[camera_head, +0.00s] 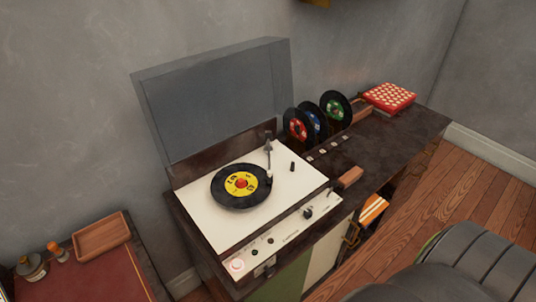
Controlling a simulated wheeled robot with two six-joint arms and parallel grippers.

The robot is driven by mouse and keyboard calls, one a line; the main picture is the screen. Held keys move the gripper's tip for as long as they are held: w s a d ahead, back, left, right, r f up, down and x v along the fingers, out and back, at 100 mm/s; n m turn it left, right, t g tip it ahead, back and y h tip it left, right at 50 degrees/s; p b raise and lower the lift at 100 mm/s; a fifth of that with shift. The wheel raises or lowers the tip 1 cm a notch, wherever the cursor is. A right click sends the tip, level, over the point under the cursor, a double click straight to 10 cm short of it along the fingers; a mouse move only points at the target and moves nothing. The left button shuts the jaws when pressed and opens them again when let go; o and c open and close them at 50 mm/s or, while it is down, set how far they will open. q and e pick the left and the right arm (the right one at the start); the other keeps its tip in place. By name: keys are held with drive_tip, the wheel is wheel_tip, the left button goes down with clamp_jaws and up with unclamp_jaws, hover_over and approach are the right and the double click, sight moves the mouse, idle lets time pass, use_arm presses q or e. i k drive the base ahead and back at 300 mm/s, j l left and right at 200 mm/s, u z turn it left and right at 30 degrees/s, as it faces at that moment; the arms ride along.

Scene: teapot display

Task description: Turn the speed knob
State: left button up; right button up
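A record player (210,222) with a cream top stands on a dark cabinet, its clear lid (215,95) raised. A black record with a yellow label (238,186) lies on its platter. The tonearm (268,162) stands at the record's right side. The front panel carries a larger dark knob (308,213) at the right, small dark knobs (254,253) at the left, and a pale round control (237,265) at the left end. The markings are too small to read, so I cannot tell which is the speed knob. Neither of my grippers shows.
Several upright records (298,127) and a red patterned box (388,97) stand on the cabinet (400,135) behind and right. A table with a wooden tray (101,236) and small bottles (31,267) is at lower left. Wooden floor shows at right.

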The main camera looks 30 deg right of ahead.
sight(307, 213)
drive_tip(key=k+z, duration=0.2)
drive_tip(key=z, duration=1.15)
drive_tip(key=l, duration=0.1)
